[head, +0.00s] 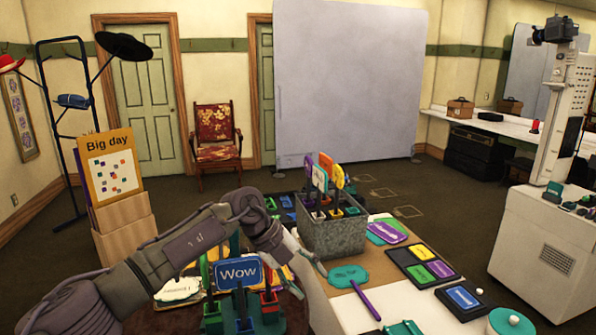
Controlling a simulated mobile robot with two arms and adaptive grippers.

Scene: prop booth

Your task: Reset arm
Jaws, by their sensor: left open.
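My left arm comes in from the lower left, bends near the middle, and ends in my left gripper (308,278). The gripper is open with its fingers pointing down, and nothing shows between them. It hangs between the blue "Wow" sign (238,272) on the left and the grey metal bin (338,238) on the right. Whether it touches anything below is hard to tell. My right gripper is not in view.
The bin holds several colourful paddle signs (320,178). A teal sign (348,276), a purple stick (365,299) and a dark tray of coloured cards (398,258) lie right of it. A "Big day" board (109,144) stands left.

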